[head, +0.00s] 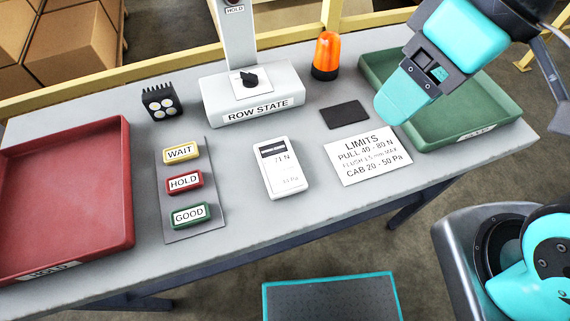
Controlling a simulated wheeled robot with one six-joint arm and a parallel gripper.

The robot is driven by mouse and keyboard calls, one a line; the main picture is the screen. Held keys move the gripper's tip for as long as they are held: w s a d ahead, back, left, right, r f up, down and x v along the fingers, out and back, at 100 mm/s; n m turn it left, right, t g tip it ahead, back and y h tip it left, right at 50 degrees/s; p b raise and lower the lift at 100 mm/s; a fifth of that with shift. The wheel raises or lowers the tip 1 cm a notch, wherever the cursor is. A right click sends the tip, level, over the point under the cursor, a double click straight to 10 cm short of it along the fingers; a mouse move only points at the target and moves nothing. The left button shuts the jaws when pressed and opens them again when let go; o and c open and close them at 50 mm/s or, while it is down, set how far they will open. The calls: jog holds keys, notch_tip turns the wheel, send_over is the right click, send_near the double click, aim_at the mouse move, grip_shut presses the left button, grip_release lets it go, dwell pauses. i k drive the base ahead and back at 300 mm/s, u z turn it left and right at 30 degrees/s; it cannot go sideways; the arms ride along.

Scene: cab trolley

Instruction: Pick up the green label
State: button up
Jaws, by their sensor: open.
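The green label (190,215) is a small green block with a white face reading GOOD. It lies at the front end of a grey strip (205,228), in front of the red HOLD label (185,184) and the yellow WAIT label (181,153). My gripper (396,100) is open, with teal fingers pointing down, above the right part of the table. It is far to the right of the green label and apart from it. Its far finger is largely hidden behind the near one. Nothing shows between the fingers.
A red tray (128,190) stands left of the strip, a green tray (470,138) at the right. A white meter (283,168), a limits card (368,156), a ROW STATE box (252,105) and an orange beacon (327,56) stand between. Bare table surrounds the strip.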

aim_at(198, 213)
jog(key=u, duration=0.8)
jog(key=k, duration=0.95)
jog(key=u, duration=0.85)
jog(key=i, duration=0.5)
